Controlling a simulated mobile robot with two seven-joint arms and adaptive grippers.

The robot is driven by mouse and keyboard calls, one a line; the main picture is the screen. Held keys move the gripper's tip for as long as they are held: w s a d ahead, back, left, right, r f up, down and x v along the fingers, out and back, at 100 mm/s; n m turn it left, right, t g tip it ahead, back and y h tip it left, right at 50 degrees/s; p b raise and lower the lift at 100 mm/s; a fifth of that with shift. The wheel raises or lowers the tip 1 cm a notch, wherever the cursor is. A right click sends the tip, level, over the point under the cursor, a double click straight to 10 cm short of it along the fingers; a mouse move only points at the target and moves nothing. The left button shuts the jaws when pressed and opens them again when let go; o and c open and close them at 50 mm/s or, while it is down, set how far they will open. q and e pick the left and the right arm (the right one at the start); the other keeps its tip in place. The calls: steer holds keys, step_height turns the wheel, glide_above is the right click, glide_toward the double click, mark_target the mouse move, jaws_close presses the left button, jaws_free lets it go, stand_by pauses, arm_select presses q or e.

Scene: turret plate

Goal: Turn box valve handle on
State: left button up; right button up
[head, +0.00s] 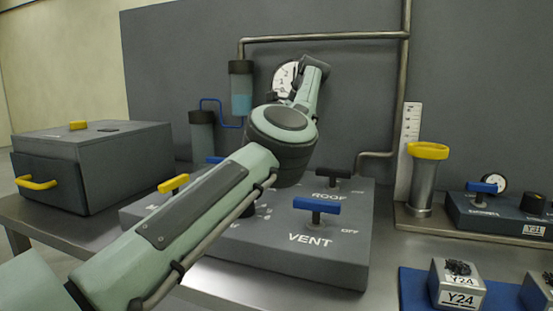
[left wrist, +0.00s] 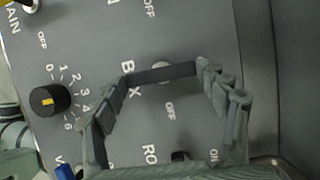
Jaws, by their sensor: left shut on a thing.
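The box valve handle (left wrist: 163,74) is a dark bar over a pale round base, beside the BOX label on the grey valve panel (left wrist: 85,30). My left gripper (left wrist: 165,75) is shut on it, one finger at each end. The bar lies nearly level across the left wrist view, slightly tilted, and an OFF mark sits below it, off its line. Any ON mark for this handle is not visible. In the head view the panel (head: 330,268) is on the table, and my left arm hides this handle and the gripper. My right gripper is not in view.
The panel also carries a blue VENT handle (head: 317,205), a black ROOF handle (head: 333,174), a yellow handle (head: 174,183) and a numbered black knob (left wrist: 48,100). A grey box (head: 110,150) stands left; a yellow-rimmed cylinder (head: 425,180) and labelled blocks (head: 457,285) stand right.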

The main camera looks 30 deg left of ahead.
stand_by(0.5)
arm_select(q)
steer(key=o, duration=1.2)
steer(key=shift+c, duration=0.2)
